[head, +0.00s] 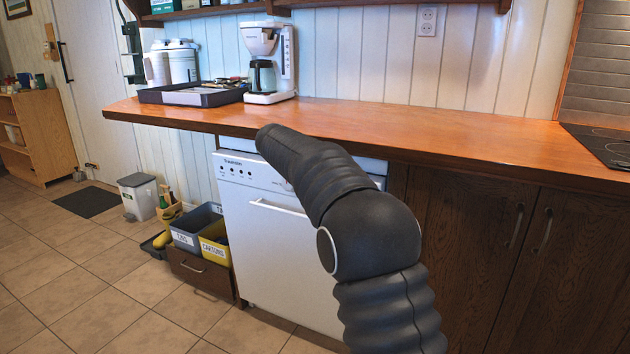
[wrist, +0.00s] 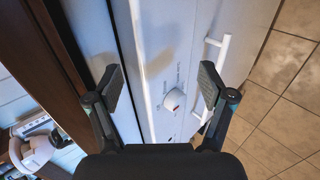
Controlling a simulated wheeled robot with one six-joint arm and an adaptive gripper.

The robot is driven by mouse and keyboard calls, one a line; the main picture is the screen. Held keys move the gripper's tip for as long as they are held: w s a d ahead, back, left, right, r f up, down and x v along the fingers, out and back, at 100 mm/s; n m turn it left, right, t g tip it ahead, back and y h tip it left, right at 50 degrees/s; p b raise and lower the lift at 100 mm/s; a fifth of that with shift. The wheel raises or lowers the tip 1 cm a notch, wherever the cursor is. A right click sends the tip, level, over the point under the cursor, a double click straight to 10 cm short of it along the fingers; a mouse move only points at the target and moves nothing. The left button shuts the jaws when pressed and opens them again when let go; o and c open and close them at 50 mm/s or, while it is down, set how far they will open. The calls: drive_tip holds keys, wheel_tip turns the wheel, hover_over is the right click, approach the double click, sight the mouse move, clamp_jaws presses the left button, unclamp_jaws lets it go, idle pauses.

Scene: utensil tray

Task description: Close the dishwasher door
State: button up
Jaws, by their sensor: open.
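The white dishwasher door (head: 265,250) stands nearly upright under the counter, its top edge tilted slightly out from the pale frame behind it. A bar handle (head: 277,207) crosses its upper front. My arm covers the right part of the door and hides my gripper in the head view. In the wrist view my gripper (wrist: 161,86) is open and empty, above the door's top edge (wrist: 143,62). A round knob (wrist: 174,100) shows between the fingers, with the handle (wrist: 214,82) by the right finger. I cannot tell whether a finger touches the door.
The wooden counter (head: 420,128) overhangs the door. On it are a coffee maker (head: 268,62) and a dark utensil tray (head: 150,96). Labelled bins (head: 214,250) stand left of the dishwasher. Dark cabinets (head: 560,270) are on the right. The tiled floor at left is mostly clear.

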drive_tip(key=v, duration=0.7)
drive_tip(key=shift+s+a+r, duration=0.2)
drive_tip(key=shift+s+r, duration=0.05)
drive_tip(key=shift+c, duration=0.2)
drive_tip(key=shift+f, duration=0.1)
drive_tip(key=c, duration=0.4)
drive_tip(key=shift+n+t+y, duration=0.5)
drive_tip(key=shift+n+y, duration=0.2)
drive_tip(key=shift+n, duration=0.2)
drive_tip(key=f+b, duration=0.1)
drive_tip(key=w+d+f, duration=0.1)
drive_tip(key=f, duration=0.1)
drive_tip(key=d+f+b, duration=0.1)
drive_tip(key=shift+w+d+f+b, duration=0.15)
drive_tip(key=shift+b, duration=0.15)
clamp_jaws()
drive_tip(key=s+d+f+n+t+y+b, duration=0.1)
drive_tip(key=d+f+n+t+y+b, duration=0.3)
drive_tip(key=f, duration=0.3)
drive_tip(key=s+d+f+n+t+y+b, duration=0.4)
drive_tip(key=s+d+b, duration=0.25)
drive_tip(key=s, duration=0.45)
drive_tip(key=d+p+x, duration=0.1)
drive_tip(key=d+x, duration=0.2)
drive_tip(key=x, duration=0.9)
drive_tip(key=shift+w+a, duration=0.4)
drive_tip(key=shift+w, duration=0.2)
